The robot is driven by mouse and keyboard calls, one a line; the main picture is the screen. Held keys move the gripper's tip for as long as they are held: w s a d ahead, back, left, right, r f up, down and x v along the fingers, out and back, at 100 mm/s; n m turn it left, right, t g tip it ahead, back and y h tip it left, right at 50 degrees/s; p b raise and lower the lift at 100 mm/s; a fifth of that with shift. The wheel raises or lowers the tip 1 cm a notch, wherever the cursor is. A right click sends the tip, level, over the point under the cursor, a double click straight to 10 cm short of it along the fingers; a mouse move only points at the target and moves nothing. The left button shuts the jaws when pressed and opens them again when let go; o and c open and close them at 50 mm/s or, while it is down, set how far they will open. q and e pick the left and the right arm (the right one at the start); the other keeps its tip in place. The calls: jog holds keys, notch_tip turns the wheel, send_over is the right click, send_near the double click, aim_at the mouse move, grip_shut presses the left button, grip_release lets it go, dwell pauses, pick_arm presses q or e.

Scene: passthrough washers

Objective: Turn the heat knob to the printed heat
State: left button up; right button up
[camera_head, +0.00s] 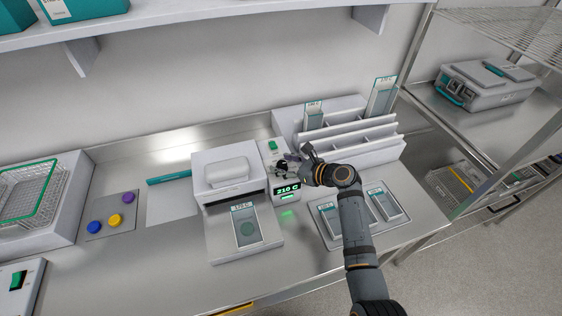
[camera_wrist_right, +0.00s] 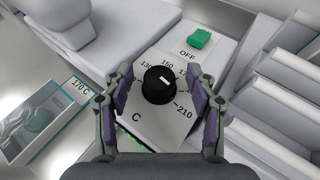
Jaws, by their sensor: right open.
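The black heat knob (camera_wrist_right: 158,85) has a white pointer mark and sits on a dial plate (camera_wrist_right: 148,127) printed with several numbers from 130 to 210. My right gripper (camera_head: 287,163) is over the control box, its open fingers on either side of the knob in the right wrist view; I cannot tell whether they touch it. The display (camera_head: 287,190) reads 210 C. A pouch (camera_head: 247,229) lies on the tray in front of the white sealer (camera_head: 226,168); its label reads 170 C in the right wrist view (camera_wrist_right: 79,88). My left gripper is out of view.
A green switch (camera_wrist_right: 201,38) marked OFF is beyond the knob. A white rack (camera_head: 350,152) with upright pouches stands at the right, close to my right arm. A tray with pouches (camera_head: 384,203) lies beside that arm.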

jog(key=shift+w+a+f, duration=0.2)
jog(key=shift+w+a, duration=0.05)
jog(key=shift+a, duration=0.1)
jog(key=c, duration=1.1)
jog(key=shift+f, duration=0.1)
jog(key=shift+c, duration=0.2)
jog(key=shift+w+n+g, duration=0.1)
jog(key=shift+n+g, duration=0.3)
jog(key=n+g+y+b, duration=0.2)
jog(key=n+g, duration=0.1)
jog(key=shift+f, duration=0.1)
jog(key=n+g+b, duration=0.6)
jog(key=g+b, duration=0.1)
jog(key=b, duration=0.6)
jog(key=shift+f+n+g, duration=0.1)
jog(key=shift+n+g, duration=0.3)
jog(key=shift+g+b, duration=0.3)
jog(key=shift+b, duration=0.35)
jog(key=shift+r+n, duration=0.2)
jog(key=shift+n, duration=0.1)
